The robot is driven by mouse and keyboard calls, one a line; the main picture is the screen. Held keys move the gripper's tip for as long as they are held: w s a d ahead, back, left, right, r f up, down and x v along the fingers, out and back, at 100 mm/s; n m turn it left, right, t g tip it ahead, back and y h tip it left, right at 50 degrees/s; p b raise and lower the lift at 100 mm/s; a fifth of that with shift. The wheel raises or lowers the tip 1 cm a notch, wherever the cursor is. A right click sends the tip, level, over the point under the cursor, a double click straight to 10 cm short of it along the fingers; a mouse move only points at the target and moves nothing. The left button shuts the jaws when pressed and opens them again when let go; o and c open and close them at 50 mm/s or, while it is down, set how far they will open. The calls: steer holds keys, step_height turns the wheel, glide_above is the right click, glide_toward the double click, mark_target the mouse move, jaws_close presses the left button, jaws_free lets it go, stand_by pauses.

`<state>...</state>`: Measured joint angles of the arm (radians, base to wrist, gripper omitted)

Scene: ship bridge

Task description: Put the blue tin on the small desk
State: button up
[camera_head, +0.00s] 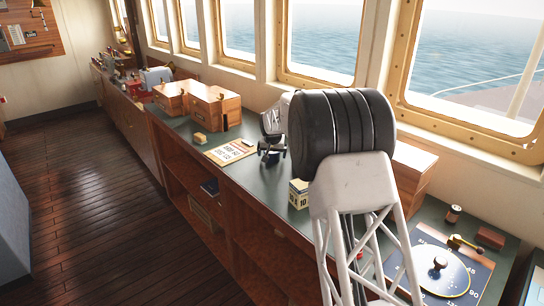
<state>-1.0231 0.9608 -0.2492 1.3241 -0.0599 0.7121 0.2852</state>
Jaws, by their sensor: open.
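My gripper (271,152) hangs low over the long green-topped counter (235,135), pointing down, with its fingers apart. A small dark blue object (273,158), which looks like the blue tin, is at the fingers, close to the counter top. The gripper partly covers it, and I cannot tell whether it stands between the fingers or just behind them. My arm hides part of the counter to the right. I cannot make out a separate small desk in this view.
A clipboard (230,152) lies left of the gripper, with a small yellowish block (200,138) and wooden boxes (214,107) beyond. A calendar block (298,194) stands nearer. A chart instrument (440,268) lies at right. The plank floor (110,200) is clear.

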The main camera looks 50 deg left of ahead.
steer(key=shift+w+a+f, duration=0.1)
steer(key=shift+f, duration=0.3)
stand_by(0.3)
steer(key=c, duration=1.1)
steer(key=shift+o, duration=0.2)
steer(key=shift+r, duration=0.1)
steer(key=shift+r, duration=1.8)
steer(key=shift+s+d+r, duration=0.2)
steer(key=shift+s+d, duration=1.25)
steer(key=shift+d, duration=0.8)
steer(key=shift+s+d+r, duration=0.2)
steer(key=shift+s+d, duration=1.2)
steer(key=shift+d, duration=0.8)
steer(key=shift+s+d+r, duration=0.2)
steer(key=shift+s+d, duration=1.25)
steer(key=shift+d, duration=0.8)
